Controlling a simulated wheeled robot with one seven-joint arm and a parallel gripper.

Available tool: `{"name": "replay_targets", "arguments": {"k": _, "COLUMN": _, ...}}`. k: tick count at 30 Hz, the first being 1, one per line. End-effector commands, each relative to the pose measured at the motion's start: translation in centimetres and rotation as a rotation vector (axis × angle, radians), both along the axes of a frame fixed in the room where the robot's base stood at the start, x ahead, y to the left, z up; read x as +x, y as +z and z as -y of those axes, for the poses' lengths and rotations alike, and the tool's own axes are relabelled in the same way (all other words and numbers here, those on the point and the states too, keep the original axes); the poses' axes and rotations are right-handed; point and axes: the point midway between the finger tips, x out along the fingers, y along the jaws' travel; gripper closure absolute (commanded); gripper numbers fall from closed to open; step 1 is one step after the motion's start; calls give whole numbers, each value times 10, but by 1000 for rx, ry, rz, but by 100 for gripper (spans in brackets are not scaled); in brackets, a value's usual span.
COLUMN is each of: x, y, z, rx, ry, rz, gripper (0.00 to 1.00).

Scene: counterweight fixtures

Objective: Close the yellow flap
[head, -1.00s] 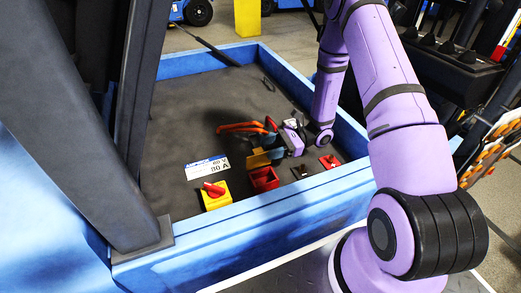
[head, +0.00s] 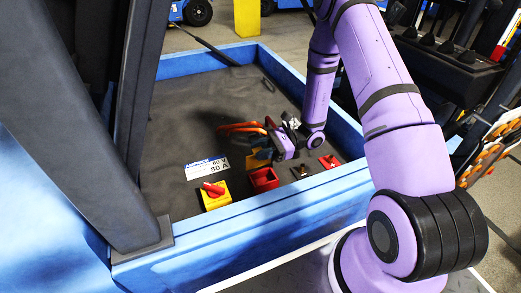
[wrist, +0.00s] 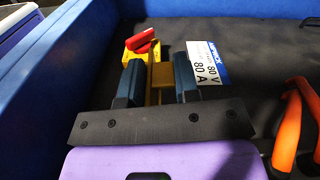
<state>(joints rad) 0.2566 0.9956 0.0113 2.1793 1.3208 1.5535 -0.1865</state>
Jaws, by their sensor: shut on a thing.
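The yellow flap (head: 255,162) stands at the far side of an open red box (head: 265,180) in the head view, partly hidden by my fingers. My gripper (head: 262,152) reaches it from the far right. In the wrist view my two blue fingers (wrist: 158,66) lie either side of the yellow flap (wrist: 162,76), and the gripper is shut on it. The red box is open on top in the head view. I cannot make it out in the wrist view.
A yellow box with a red switch (head: 216,194) stands left of the red box. A white label (head: 207,168) lies behind it. Orange handles (head: 240,127) rise beyond my gripper. Small red fittings (head: 329,161) are to the right. A blue rim (head: 240,228) encloses the dark bay.

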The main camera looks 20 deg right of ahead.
Motion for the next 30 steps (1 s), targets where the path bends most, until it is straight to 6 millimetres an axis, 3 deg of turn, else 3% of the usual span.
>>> {"name": "replay_targets", "arguments": {"k": 20, "x": -3, "y": 0, "z": 0, "rx": -1, "ry": -1, "rz": 45, "gripper": 100}}
{"name": "replay_targets", "arguments": {"k": 30, "x": -17, "y": -2, "z": 1, "rx": 0, "ry": -3, "rz": 245, "gripper": 100}}
